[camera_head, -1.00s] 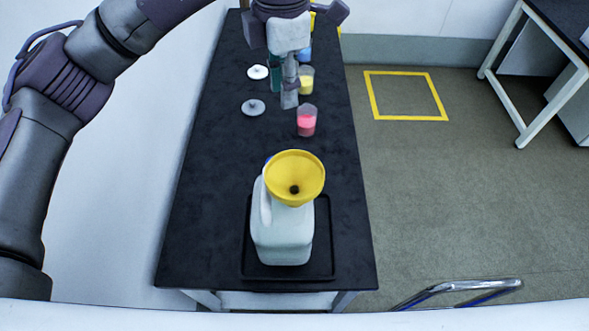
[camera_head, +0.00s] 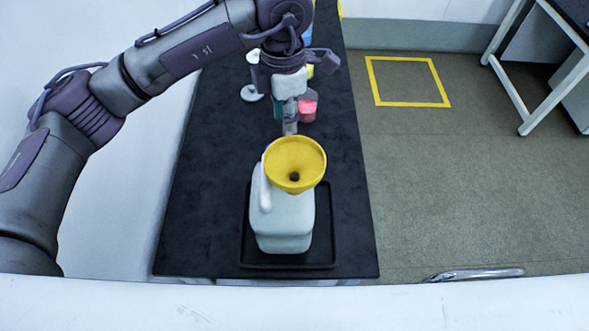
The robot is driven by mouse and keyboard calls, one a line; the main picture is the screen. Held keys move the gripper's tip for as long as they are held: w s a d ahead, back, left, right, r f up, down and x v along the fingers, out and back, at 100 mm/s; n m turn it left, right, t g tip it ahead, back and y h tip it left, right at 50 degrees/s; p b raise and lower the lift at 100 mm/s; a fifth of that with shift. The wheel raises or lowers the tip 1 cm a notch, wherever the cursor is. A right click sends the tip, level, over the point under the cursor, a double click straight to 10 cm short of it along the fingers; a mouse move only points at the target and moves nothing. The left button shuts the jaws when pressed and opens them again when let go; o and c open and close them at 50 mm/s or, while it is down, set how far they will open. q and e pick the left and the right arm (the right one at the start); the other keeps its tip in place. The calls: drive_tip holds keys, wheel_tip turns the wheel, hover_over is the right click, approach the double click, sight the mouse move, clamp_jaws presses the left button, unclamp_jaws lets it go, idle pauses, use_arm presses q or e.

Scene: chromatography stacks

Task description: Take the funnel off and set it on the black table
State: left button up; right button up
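The yellow funnel (camera_head: 297,156) sits on top of the pale jug (camera_head: 284,224), its wide mouth facing up. The jug stands upright in a black tray (camera_head: 325,250) on the black table (camera_head: 205,215). My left gripper (camera_head: 290,131) points down just behind the funnel, close to its far rim; I cannot tell whether they touch. Its fingers overlap in this view, so its opening is unclear. My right gripper is not in view.
A beaker with red liquid (camera_head: 308,108) stands just behind and right of the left gripper. White discs (camera_head: 250,93) lie further back on the left. The table is bare to the left of the tray and narrow to its right.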

sight(283, 138)
use_arm(q)
drive_tip(key=f+p, duration=0.2)
drive_tip(key=f, duration=0.2)
drive_tip(key=shift+s+a+f+p, duration=0.15)
drive_tip(key=shift+s+a+p, duration=0.15)
drive_tip(key=shift+p, duration=0.1)
drive_tip(key=shift+w+f, duration=0.15)
drive_tip(key=shift+f, duration=0.25)
drive_tip(key=c, duration=0.6)
clamp_jaws()
